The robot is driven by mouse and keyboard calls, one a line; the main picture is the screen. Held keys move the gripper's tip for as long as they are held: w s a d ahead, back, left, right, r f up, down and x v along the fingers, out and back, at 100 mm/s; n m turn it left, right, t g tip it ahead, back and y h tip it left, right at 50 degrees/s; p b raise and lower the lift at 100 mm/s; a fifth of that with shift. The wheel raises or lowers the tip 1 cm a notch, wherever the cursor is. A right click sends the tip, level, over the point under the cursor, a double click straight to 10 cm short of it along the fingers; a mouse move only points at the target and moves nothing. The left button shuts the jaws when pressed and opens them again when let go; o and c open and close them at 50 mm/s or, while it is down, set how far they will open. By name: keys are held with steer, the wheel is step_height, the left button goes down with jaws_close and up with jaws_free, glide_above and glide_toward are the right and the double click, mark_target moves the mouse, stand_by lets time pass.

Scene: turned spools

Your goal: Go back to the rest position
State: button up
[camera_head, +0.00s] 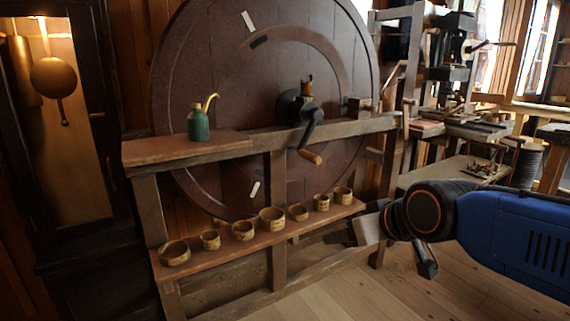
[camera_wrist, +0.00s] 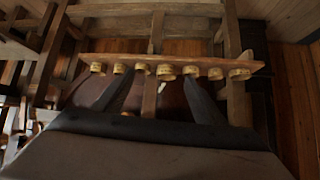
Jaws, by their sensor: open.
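My gripper (camera_head: 343,234) is at the right end of a low wooden shelf, partly hidden by its own wrist. In the wrist view my gripper (camera_wrist: 162,88) has its two dark fingers spread apart with nothing held between them. A row of several turned wooden spools (camera_head: 271,219) stands on the shelf (camera_head: 220,254). The row also shows upside down in the wrist view, with one spool (camera_wrist: 166,72) between the fingertips in the picture. I cannot tell the exact gap from fingers to spools.
A large dark wheel (camera_head: 215,90) with a crank (camera_head: 312,140) stands behind the wooden frame. A green oil can (camera_head: 199,124) stands on the upper ledge (camera_head: 180,150). A cluttered bench (camera_head: 460,127) is at the right. Plank floor (camera_head: 400,290) lies open in front.

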steer(key=s+d+f+m+g+h, duration=0.4)
steer(key=s+d+f, duration=0.7)
steer(key=s+d, duration=0.3)
steer(key=shift+s+d+f, duration=0.35)
steer(key=shift+s+f, duration=0.05)
steer(key=shift+s, duration=0.55)
